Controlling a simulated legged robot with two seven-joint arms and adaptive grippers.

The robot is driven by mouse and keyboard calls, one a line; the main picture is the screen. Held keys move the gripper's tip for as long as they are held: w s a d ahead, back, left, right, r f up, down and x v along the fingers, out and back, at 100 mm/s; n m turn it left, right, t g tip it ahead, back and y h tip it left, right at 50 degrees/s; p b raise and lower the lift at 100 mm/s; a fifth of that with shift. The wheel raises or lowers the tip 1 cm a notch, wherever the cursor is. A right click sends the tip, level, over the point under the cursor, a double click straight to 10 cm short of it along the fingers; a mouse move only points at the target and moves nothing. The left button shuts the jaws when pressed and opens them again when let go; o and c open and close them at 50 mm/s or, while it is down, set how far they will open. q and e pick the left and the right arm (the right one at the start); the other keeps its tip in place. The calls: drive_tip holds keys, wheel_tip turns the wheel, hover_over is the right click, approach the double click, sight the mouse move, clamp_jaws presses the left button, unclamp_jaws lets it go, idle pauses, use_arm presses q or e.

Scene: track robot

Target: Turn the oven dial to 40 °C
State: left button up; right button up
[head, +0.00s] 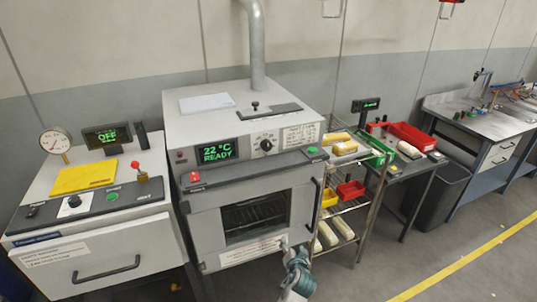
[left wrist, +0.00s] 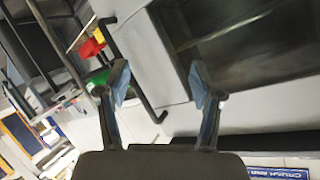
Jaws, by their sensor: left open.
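The oven (head: 300,170) is a grey box with a dark door window (head: 255,217) and a vertical black door handle (head: 312,210). Its dial (head: 266,145) is a black knob with a scale around it, on the upper front panel. The dial's exact setting is too small to read. The green display (head: 217,152) left of the dial reads 22 °C READY. My left gripper (head: 294,243) is in front of the oven's lower right door, well below the dial. In the left wrist view my left gripper (left wrist: 160,82) is open and empty, facing the oven front. My right gripper is not in view.
A rack (head: 362,205) with bins and loaves stands close at the oven's right.

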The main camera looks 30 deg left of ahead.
use_arm(q)
wheel_tip(320, 180, up, 19)
drive_tip(key=w+a+n+t+y, duration=0.1)
drive_tip(key=w+a+n+y, duration=0.1)
drive_tip(key=n+y, duration=0.35)
drive_tip(key=y, duration=0.1)
approach(268, 148)
drive_tip(key=p+x, duration=0.1)
drive_tip(key=x, duration=0.8)
drive_tip(key=shift+a+r, duration=0.1)
drive_tip(key=shift+w+a, duration=0.25)
drive_tip(key=shift+w, duration=0.05)
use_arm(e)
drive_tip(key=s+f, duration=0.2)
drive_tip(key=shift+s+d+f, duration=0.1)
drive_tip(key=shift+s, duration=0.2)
use_arm(q)
drive_tip(key=c, duration=1.1)
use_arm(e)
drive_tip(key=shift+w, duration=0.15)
